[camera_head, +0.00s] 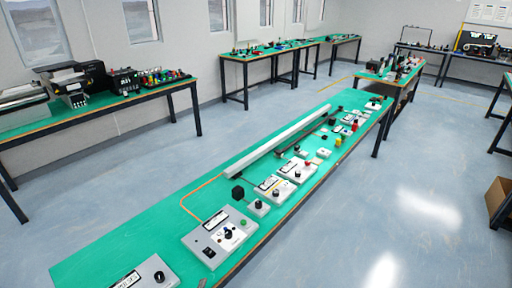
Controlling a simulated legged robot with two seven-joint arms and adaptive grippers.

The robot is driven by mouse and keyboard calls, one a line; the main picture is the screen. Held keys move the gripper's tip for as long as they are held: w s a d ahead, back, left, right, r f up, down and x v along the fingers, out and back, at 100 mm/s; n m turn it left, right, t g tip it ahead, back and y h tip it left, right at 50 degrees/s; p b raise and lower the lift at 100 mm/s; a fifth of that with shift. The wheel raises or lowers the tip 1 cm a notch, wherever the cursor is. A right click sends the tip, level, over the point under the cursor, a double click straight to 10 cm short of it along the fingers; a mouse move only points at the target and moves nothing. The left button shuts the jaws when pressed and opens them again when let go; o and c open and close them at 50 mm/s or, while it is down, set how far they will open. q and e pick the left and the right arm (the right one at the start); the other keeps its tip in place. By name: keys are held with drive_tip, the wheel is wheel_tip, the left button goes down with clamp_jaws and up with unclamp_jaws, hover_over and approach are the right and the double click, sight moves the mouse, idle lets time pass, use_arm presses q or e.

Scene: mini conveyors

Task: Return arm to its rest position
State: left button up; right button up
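Neither of my grippers nor any part of my arms shows in the head view. A long green-topped workbench (150,233) runs from the lower left to the upper middle. On it lies a long white and grey mini conveyor (275,143). Grey control boxes with knobs and buttons line the near side of the bench, among them a large one (219,237) and one at the front corner (144,277). A small black cube (238,193) stands near the middle.
A bench with dark machines (84,82) stands at the left wall. More green benches (262,57) stand at the back. A cardboard box (498,200) is on the floor at the right. The blue-grey floor (400,215) right of the long bench is clear.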

use_arm(q)
drive_tip(key=s+a+f+n+g+y, duration=0.1)
drive_tip(key=s+a+f+n+g, duration=0.25)
drive_tip(key=s+f, duration=0.3)
drive_tip(key=s+a+f+n+g+y, duration=0.1)
drive_tip(key=s+a+f+n+g, duration=0.15)
drive_tip(key=s+f+g, duration=0.35)
drive_tip(key=s+f+n+g, duration=0.3)
drive_tip(key=s+g, duration=0.1)
drive_tip(key=s, duration=1.2)
use_arm(e)
drive_tip(key=w+v, duration=0.1)
drive_tip(key=v, duration=0.3)
use_arm(q)
drive_tip(key=s+f+p, duration=0.1)
drive_tip(key=s+f, duration=0.1)
drive_tip(key=f, duration=1)
drive_tip(key=s+f+p, duration=0.2)
drive_tip(key=f, duration=1.1)
drive_tip(key=shift+a+g+h+p, duration=0.25)
drive_tip(key=shift+g+h+p, duration=0.05)
drive_tip(key=shift+g, duration=0.05)
use_arm(e)
drive_tip(key=s+f, duration=0.2)
drive_tip(key=f, duration=1)
drive_tip(key=s+f, duration=0.3)
drive_tip(key=f, duration=0.9)
drive_tip(key=shift+f+g, duration=0.2)
drive_tip(key=shift+g, duration=0.2)
drive_tip(key=shift+d, duration=0.15)
